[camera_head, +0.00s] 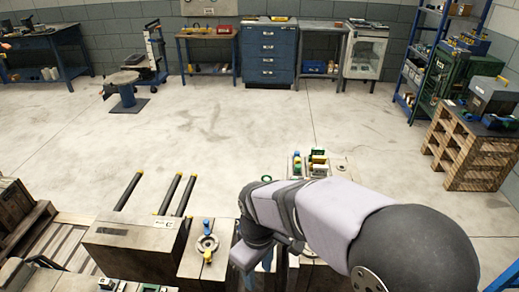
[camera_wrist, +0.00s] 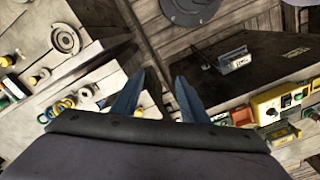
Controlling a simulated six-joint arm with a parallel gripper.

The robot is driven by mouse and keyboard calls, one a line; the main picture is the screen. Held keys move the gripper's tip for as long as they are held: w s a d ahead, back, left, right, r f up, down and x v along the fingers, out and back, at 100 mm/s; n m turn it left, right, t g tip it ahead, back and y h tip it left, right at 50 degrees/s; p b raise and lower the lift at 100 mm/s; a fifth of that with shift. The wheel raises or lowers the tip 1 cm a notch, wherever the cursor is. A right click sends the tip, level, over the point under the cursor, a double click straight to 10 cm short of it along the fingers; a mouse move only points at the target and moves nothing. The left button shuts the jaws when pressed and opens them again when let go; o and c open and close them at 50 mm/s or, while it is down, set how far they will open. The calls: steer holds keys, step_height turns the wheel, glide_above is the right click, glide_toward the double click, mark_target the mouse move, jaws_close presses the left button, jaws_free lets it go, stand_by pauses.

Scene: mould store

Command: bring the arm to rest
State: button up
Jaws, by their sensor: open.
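My gripper (camera_wrist: 158,92) shows in the wrist view as two blue fingers, spread well apart with nothing between them. Wooden planks lie below the fingertips. In the head view my arm reaches in from the lower right and bends down near the bottom middle; the fingers are mostly hidden there by the arm. The wrist view also shows a pale ring-shaped plate (camera_wrist: 63,39) at upper left. A dark flat case (camera_wrist: 275,55) with a small silver-blue block (camera_wrist: 234,62) on it lies at right.
Yellow and red boxes (camera_wrist: 272,104) sit right of the fingers in the wrist view. In the head view a dark chest (camera_head: 128,240) stands left of my arm. The concrete floor (camera_head: 230,130) beyond is largely clear.

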steer(key=s+d+m, duration=0.3)
steer(key=d+m, duration=0.2)
steer(key=d, duration=0.4)
steer(key=s+d+f+m, duration=0.1)
steer(key=s+d+m, duration=0.2)
steer(key=d+m, duration=0.3)
steer(key=d, duration=0.3)
steer(key=shift+s+p, duration=0.3)
steer(key=shift+s, duration=0.1)
